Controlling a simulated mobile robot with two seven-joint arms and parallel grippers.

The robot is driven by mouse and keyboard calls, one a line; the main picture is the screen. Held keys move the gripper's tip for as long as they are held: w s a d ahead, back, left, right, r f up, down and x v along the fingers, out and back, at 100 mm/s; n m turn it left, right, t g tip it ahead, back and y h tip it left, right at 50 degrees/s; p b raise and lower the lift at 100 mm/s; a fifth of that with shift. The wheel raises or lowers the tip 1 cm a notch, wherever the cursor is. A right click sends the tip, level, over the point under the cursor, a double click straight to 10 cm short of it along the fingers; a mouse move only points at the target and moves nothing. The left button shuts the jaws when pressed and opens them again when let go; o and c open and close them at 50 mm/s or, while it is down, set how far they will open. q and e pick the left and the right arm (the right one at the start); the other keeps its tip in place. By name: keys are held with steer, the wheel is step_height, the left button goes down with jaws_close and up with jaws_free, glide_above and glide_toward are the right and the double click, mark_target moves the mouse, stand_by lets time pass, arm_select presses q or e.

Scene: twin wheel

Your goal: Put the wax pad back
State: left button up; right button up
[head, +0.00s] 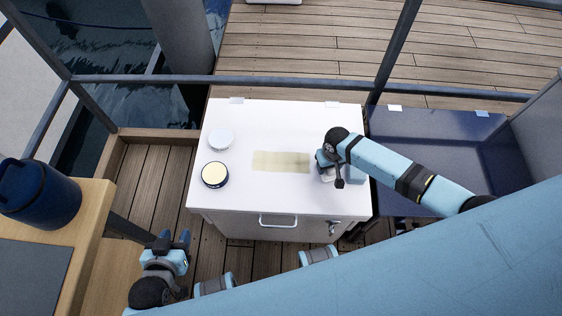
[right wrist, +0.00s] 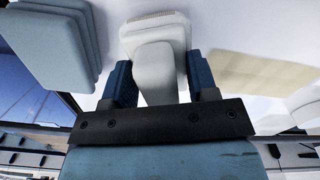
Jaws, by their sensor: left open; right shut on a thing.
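The white wax pad (right wrist: 155,60) has a narrower grip part, and my right gripper (right wrist: 158,85) is shut on it. In the head view the right gripper (head: 325,160) is over the right part of the white cabinet top (head: 270,199), with the pad (head: 327,176) partly hidden below it. I cannot tell whether the pad touches the top. My left gripper (head: 173,241) is open and empty, low in front of the cabinet's left side. A round dark tin of cream wax (head: 215,174) sits on the left of the top.
A pale yellow strip (head: 281,162) lies mid-top. A white round lid (head: 221,139) is behind the tin. A light blue stack (right wrist: 55,45) is beside the pad. A railing (head: 290,82) runs behind. A blue canister (head: 40,193) stands on the wooden table at left.

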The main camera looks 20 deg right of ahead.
steer(key=shift+f, duration=0.3)
steer(key=shift+f, duration=0.35)
steer(key=o, duration=1.3)
steer(key=shift+o, duration=0.2)
step_height(320, 180, up, 13)
steer(key=shift+p, duration=0.85)
steer(key=shift+r, duration=0.4)
